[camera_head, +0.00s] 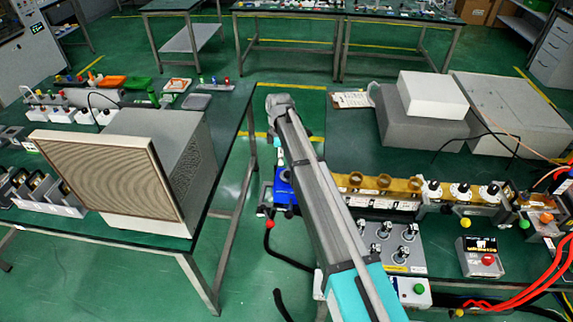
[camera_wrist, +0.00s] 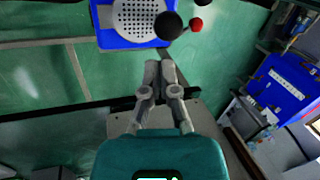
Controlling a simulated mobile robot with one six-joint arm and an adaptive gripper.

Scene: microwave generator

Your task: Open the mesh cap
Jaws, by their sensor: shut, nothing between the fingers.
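In the wrist view, a round grey-white mesh cap (camera_wrist: 140,17) with small dark holes lies on a blue device (camera_wrist: 106,38) at the top edge. The picture cuts off its far part. Whether the cap is closed or slightly lifted cannot be told. My gripper (camera_wrist: 160,68) is shut and empty, with its fingertips together below the blue device in the picture and apart from the cap. In the head view, part of the blue device (camera_head: 283,190) shows left of my arm; the cap cannot be made out there, and my fingertips are hidden.
A black knob (camera_wrist: 168,26) and a red knob (camera_wrist: 195,25) are close beside the cap. In the head view, a large box with a mesh front (camera_head: 108,170) stands on the left table. Instruments (camera_head: 400,240) crowd the right table. Green floor lies between the tables.

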